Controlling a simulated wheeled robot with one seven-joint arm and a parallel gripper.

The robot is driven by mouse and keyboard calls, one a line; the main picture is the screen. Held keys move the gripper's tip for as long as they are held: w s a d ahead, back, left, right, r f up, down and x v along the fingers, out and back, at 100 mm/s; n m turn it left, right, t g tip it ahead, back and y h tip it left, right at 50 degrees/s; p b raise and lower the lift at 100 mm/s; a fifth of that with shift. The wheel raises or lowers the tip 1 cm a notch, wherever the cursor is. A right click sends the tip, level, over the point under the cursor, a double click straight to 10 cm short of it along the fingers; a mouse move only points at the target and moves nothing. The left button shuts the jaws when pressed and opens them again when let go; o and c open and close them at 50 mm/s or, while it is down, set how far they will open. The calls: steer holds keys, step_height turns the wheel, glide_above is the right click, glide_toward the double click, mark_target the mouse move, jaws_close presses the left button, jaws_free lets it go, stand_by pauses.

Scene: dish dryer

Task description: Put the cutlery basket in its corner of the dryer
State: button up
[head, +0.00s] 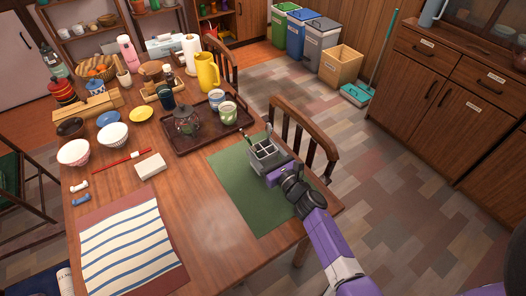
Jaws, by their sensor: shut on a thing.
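The cutlery basket (258,161) is a small grey divided box, with a dark handle sticking out of it. It is over the green mat (233,191) on the wooden table. My gripper (276,173) comes in from the lower right and is shut on the basket's near right side. The fingertips are small and partly hidden. I cannot tell whether the basket rests on the mat or is held just above it. No dryer can be made out in this view.
A dark tray (172,143) with a lantern-like pot and mugs (228,112) lies behind the mat. Bowls (74,152), a white block (151,166) and a striped cloth (133,245) are left. Chairs (305,140) stand along the right edge.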

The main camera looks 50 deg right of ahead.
steer(key=shift+f, duration=0.15)
steer(key=o, duration=1.5)
